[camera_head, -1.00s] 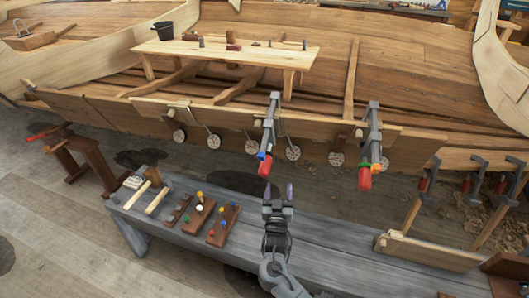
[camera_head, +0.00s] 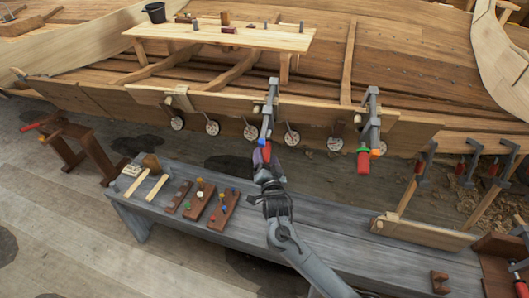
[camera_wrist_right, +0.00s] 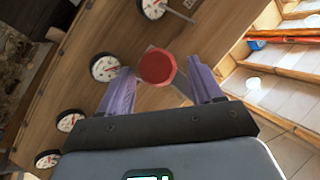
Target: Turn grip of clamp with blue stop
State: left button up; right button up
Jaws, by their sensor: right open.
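The clamp with the blue stop (camera_head: 271,105) is fixed on the hull's lower plank, its bar hanging down. Its red grip (camera_wrist_right: 157,67) shows end-on in the right wrist view as a round face between the fingers. My right gripper (camera_head: 262,158) is just below the clamp in the head view, and its fingers partly hide the grip. In the wrist view the right gripper (camera_wrist_right: 160,90) is open, with one purple finger on each side of the grip. I cannot tell whether either finger touches it. My left gripper is not in view.
A second clamp (camera_head: 373,115) with a red grip, green and orange parts hangs to the right. Round dials (camera_head: 250,132) line the plank's lower edge. A grey bench (camera_head: 300,238) below holds tools and peg boards. More clamps (camera_head: 475,160) stand at far right.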

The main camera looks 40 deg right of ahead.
aim_at(266, 150)
jog(key=shift+b+x, duration=0.4)
jog(key=shift+x, duration=1.7)
jog(key=shift+c, duration=0.4)
jog(key=c, duration=0.9)
jog(key=shift+r+p, duration=0.15)
jog(key=shift+p, duration=0.6)
jog(key=n+g+h+p, duration=0.1)
jog(key=g+p, duration=0.1)
jog(key=p, duration=0.2)
jog(key=shift+n+h+p, duration=0.4)
jog(key=shift+s+n+g+h+p, duration=0.1)
jog(key=shift+n+g+h+p, duration=0.4)
jog(key=shift+g+p, duration=0.3)
jog(key=shift+d+n+g+h, duration=0.1)
jog(key=shift+n+g+h, duration=0.4)
jog(key=shift+g, duration=0.3)
